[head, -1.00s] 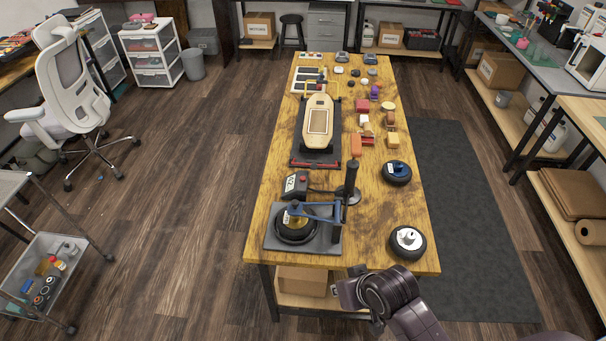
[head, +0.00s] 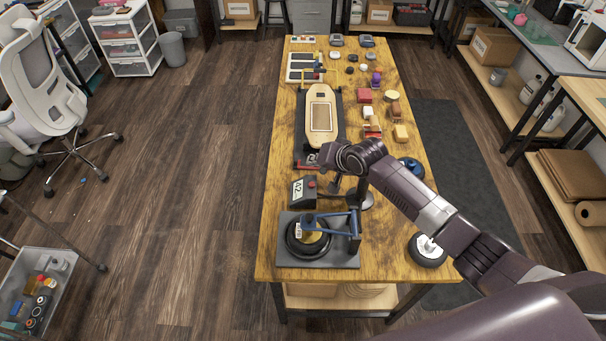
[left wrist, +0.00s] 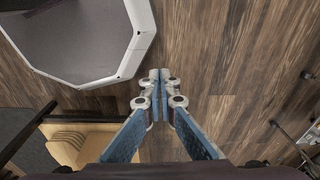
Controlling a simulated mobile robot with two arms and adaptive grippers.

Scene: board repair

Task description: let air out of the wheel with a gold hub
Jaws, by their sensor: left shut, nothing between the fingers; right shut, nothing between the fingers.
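The wheel with a gold hub (head: 293,243) is a black tyre lying flat on a grey base (head: 343,258) at the near left of the table. A blue clamp frame (head: 335,221) crosses over it and hides part of the hub. In the head view my right gripper (head: 327,160) is above the table, beyond the wheel and near the front end of the skateboard. Its fingers are hard to make out. My left gripper (left wrist: 160,75) shows only in the left wrist view. It is shut and empty, with wooden floor behind it.
A wheel with a white hub (head: 428,252) and one with a blue hub (head: 412,168) lie on the right. The skateboard (head: 320,118) and several small items fill the far table.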

